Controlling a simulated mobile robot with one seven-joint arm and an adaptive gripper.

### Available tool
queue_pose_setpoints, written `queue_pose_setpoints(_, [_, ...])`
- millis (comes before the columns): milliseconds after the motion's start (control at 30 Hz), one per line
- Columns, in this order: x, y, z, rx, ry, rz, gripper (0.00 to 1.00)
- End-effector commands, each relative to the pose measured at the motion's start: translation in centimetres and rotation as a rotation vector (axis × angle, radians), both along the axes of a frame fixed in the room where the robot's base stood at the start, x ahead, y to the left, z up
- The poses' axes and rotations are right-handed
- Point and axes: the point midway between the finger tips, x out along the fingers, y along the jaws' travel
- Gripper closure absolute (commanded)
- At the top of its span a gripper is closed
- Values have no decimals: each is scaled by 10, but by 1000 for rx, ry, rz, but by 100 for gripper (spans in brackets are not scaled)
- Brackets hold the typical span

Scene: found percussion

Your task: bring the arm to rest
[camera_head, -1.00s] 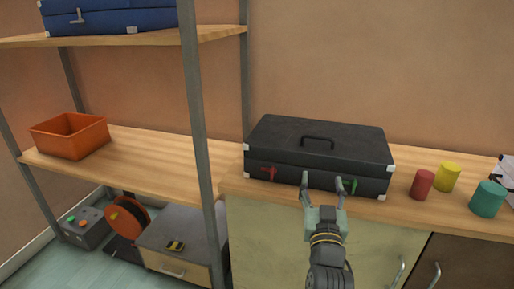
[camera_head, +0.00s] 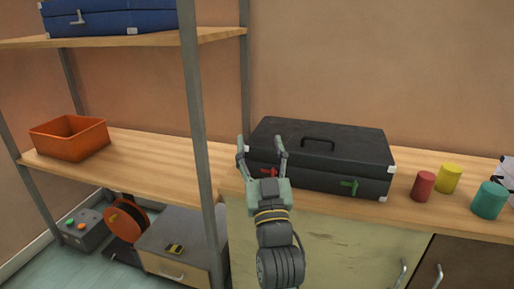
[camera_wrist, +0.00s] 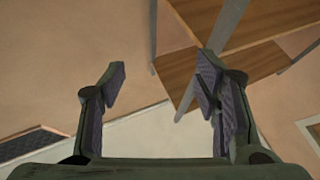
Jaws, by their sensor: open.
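Red (camera_head: 423,186), yellow (camera_head: 448,178) and teal (camera_head: 489,200) cylinders stand right of the case. A metal shelf post (camera_head: 197,130) rises close to my gripper's left. An orange bin (camera_head: 72,147) sits on the shelf. A blue case (camera_head: 110,18) lies above.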

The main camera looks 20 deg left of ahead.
Motion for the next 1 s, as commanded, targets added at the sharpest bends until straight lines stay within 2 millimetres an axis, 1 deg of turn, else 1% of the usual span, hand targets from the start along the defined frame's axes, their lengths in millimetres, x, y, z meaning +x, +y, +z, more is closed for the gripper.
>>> queue_pose_setpoints(133, [-4,6,4,4,-13,12,43])
queue_pose_setpoints(467, [-4,7,6,5,-16,14,43])
queue_pose_setpoints(567, [-11,17,14,13,-40,38,43])
queue_pose_setpoints(633, [-25,34,29,28,-81,79,43])
queue_pose_setpoints(667, [-34,44,38,38,-105,104,43])
queue_pose_setpoints(700, [-48,60,52,54,-144,144,43])
queue_pose_setpoints(767, [-76,84,75,87,-210,214,43])
queue_pose_setpoints(800, [-97,100,92,112,-258,264,43])
queue_pose_setpoints(867, [-133,120,115,155,-328,344,43])
queue_pose_setpoints(900, [-158,131,130,187,-375,397,43])
queue_pose_setpoints(967, [-197,144,150,236,-444,476,43])
queue_pose_setpoints(1000, [-223,150,163,271,-488,527,43])
